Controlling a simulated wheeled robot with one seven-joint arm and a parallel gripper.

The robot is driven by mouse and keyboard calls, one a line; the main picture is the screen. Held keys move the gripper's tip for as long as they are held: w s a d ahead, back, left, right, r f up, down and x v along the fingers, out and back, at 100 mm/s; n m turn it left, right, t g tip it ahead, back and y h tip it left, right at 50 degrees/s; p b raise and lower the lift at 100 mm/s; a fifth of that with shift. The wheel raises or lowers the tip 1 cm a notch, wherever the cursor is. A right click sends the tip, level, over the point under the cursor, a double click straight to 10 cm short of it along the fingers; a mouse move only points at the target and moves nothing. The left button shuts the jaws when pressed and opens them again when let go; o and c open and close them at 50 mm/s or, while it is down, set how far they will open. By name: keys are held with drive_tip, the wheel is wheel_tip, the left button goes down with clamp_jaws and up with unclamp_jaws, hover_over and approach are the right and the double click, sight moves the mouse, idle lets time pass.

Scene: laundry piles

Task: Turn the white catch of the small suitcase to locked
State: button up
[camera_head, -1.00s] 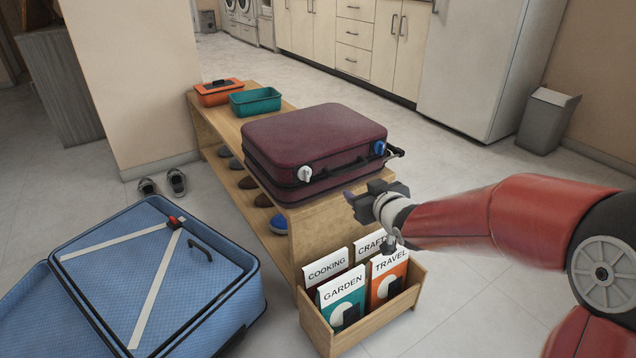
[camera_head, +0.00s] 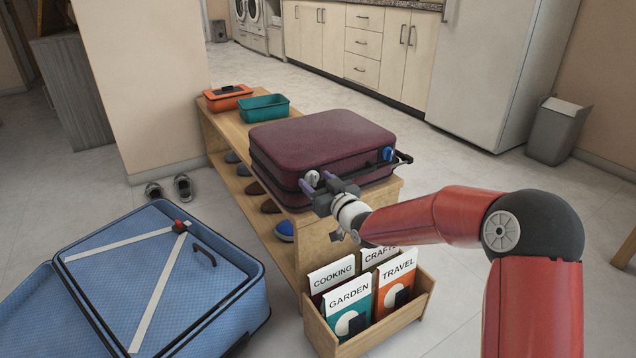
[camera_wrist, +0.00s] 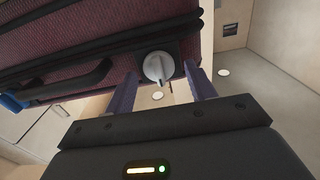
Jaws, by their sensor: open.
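The small suitcase (camera_head: 318,140) is maroon and lies flat on the wooden bench. Its white catch (camera_head: 312,178) is on the front side near the left corner, partly behind my gripper. In the wrist view the white catch (camera_wrist: 159,66) is a round knob with a ridge, on a dark plate. A blue catch (camera_head: 388,153) sits near the right corner. My gripper (camera_head: 318,183) is open in front of the white catch. In the wrist view the fingers (camera_wrist: 158,88) stand on either side of and just below the knob, with nothing between them; I cannot tell whether they touch it.
The bench (camera_head: 225,135) also bears an orange box (camera_head: 228,98) and a teal bin (camera_head: 262,108); shoes sit beneath. A wooden book box (camera_head: 385,327) stands below my arm. An open blue suitcase (camera_head: 160,275) lies at the left. The suitcase's dark handle (camera_wrist: 65,83) is beside the catch.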

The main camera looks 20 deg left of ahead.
drive_tip(key=shift+w, duration=0.1)
drive_tip(key=c, duration=0.9)
drive_tip(key=shift+c, duration=0.2)
drive_tip(key=shift+m, duration=0.3)
drive_tip(key=m, duration=0.3)
drive_tip(key=shift+m+b, duration=0.3)
drive_tip(key=shift+b, duration=0.05)
drive_tip(key=m, duration=0.4)
drive_tip(key=shift+w+d+f+m, duration=0.1)
drive_tip(key=shift+w+m, duration=0.05)
drive_tip(key=shift+m, duration=0.15)
drive_tip(key=m, duration=0.4)
drive_tip(key=shift+f, duration=0.1)
drive_tip(key=shift+m+b, duration=0.6)
drive_tip(key=shift+m, duration=2.1)
